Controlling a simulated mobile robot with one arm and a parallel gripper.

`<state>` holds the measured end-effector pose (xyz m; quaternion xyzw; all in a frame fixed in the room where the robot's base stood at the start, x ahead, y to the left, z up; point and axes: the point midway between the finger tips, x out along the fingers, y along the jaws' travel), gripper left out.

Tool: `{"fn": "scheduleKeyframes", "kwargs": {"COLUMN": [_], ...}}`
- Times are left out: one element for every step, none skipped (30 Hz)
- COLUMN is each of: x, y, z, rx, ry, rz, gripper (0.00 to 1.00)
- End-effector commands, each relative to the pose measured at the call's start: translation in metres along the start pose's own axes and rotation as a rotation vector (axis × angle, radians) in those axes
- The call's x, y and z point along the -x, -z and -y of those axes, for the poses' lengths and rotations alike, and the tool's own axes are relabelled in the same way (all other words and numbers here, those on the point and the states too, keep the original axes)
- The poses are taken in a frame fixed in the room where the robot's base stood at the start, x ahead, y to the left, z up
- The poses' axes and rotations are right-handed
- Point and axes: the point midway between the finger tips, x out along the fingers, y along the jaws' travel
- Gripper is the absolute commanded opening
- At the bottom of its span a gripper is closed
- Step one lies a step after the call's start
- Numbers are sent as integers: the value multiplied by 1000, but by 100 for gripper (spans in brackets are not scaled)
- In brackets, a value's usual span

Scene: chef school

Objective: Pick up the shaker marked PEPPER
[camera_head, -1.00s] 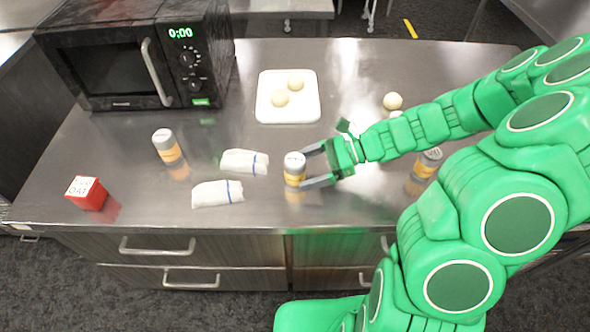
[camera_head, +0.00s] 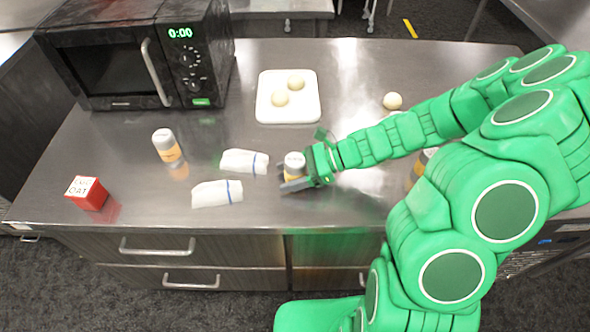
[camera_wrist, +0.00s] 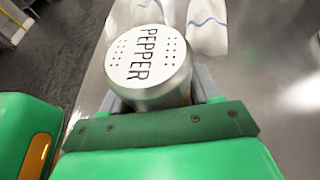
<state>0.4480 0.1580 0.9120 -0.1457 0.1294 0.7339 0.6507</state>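The shaker (camera_head: 294,163) with a silver lid and yellow band stands upright near the counter's front middle. In the wrist view its lid reads PEPPER on the shaker (camera_wrist: 148,65). My gripper (camera_head: 284,178) reaches in from the right, with one finger on each side of the shaker. The fingers look open around it; the lid hides much of them in the wrist view, so contact is unclear. A similar shaker (camera_head: 167,146) stands to the left, its marking unreadable. Another shaker (camera_head: 424,160) is mostly hidden behind my arm at the right.
Two folded white cloths with blue stripes, one upper (camera_head: 244,161) and one lower (camera_head: 217,193), lie just left of my gripper. A white tray (camera_head: 264,112) with two pale balls is behind. A red box (camera_head: 87,193), a microwave (camera_head: 140,55) and a loose ball (camera_head: 392,101) also stand on the counter.

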Motion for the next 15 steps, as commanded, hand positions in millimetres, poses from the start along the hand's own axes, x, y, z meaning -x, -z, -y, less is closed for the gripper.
{"fn": "scheduleKeyframes", "kwargs": {"x": [0, 0, 0, 0, 0, 0, 0, 0, 0, 0, 0, 0, 0, 0, 1], "y": [0, 0, 0, 0, 0, 0, 0, 0, 0, 0, 0, 0, 0, -1, -1], "z": [0, 0, 0, 0, 0, 0, 0, 0, 0, 0, 0, 0, 0, 0, 0], "rx": [0, 0, 0, 0, 0, 0, 0, 0, 0, 0, 0, 0, 0, 0, 1], "ry": [0, 0, 0, 0, 0, 0, 0, 0, 0, 0, 0, 0, 0, 0, 0], "rz": [0, 0, 0, 0, 0, 0, 0, 0, 0, 0, 0, 0, 0, 0, 0], "gripper": [51, 46, 40, 36, 31, 25, 24, 24, 24, 24, 24, 24, 24, 24, 24]}}
